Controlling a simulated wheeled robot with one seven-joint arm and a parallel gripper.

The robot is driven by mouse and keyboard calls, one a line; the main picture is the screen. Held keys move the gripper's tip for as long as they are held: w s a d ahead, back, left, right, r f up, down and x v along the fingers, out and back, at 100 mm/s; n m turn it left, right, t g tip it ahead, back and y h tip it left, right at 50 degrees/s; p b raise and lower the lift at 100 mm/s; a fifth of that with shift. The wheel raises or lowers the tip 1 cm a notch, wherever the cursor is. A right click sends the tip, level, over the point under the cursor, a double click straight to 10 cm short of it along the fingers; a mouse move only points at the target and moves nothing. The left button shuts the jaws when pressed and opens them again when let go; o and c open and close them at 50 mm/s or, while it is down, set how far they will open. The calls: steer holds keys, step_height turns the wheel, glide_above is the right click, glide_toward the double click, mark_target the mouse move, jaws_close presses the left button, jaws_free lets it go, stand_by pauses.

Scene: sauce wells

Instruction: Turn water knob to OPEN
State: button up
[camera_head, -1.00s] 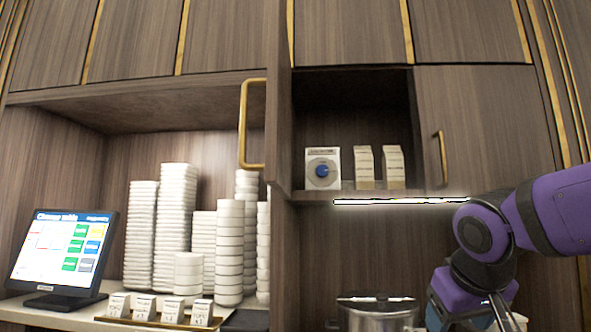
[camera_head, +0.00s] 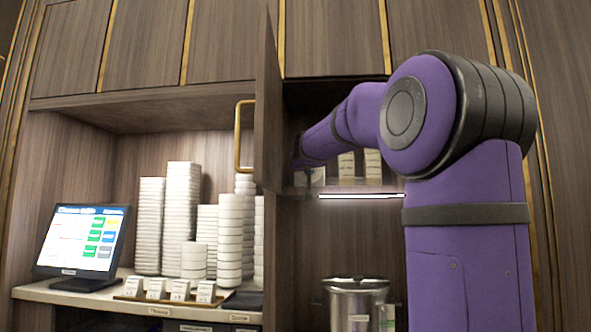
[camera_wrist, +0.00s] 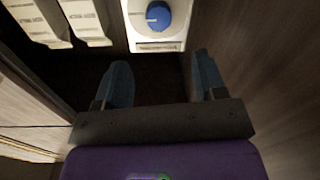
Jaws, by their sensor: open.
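The blue water knob (camera_wrist: 158,16) sits on a white panel (camera_wrist: 172,35) with a dark label strip, at the top of the wrist view. My gripper (camera_wrist: 160,75) is open and empty, its two blue-grey fingers apart, with the knob beyond the fingertips and between them in that view. The fingers do not appear to touch the knob. In the head view my purple arm reaches into the open cupboard. Only a corner of the white panel (camera_head: 318,177) shows there, and the knob and fingers are hidden or too dark to tell.
White cartons (camera_wrist: 88,20) stand beside the panel; they also show on the cupboard shelf (camera_head: 346,166). The open cupboard door (camera_head: 267,110) stands close on the left. Stacked white bowls (camera_head: 230,240), a screen (camera_head: 82,240) and a metal pot (camera_head: 357,300) are lower down.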

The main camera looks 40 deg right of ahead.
steer(key=x, duration=1)
steer(key=shift+s+d+f, duration=0.1)
steer(key=c, duration=0.9)
